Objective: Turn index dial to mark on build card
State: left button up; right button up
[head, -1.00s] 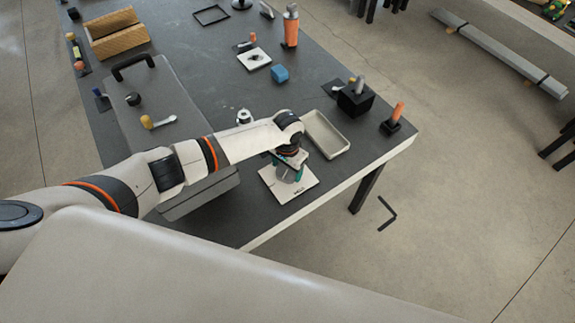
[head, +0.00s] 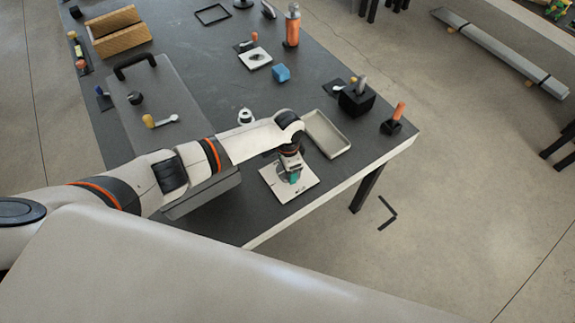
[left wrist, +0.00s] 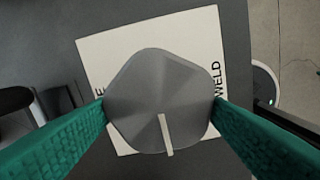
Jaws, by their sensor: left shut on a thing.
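The grey index dial (left wrist: 158,92) fills the middle of the left wrist view. Its white pointer line (left wrist: 166,134) points down and slightly right in that view. It sits over the white build card (left wrist: 110,45), whose visible print reads "WELD" at the right and an "E" at the left; other print is hidden behind the dial. The card (head: 300,192) lies near the table's front edge in the head view. My left gripper (left wrist: 160,108), with green fingers, is shut on the dial from both sides. It also shows in the head view (head: 292,178). My right gripper is not in view.
A beige tray (head: 346,147) lies just behind the card, and a grey case (head: 150,75) with a black handle is to the left. A black block (head: 356,100) and an orange-handled tool (head: 398,112) stand to the right. The floor is beyond the table edge.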

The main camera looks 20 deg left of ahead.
pick_arm(q)
jog(key=o, duration=1)
notch_tip(320, 180, up, 12)
jog(key=shift+r+b, duration=0.1)
jog(key=shift+b, duration=0.9)
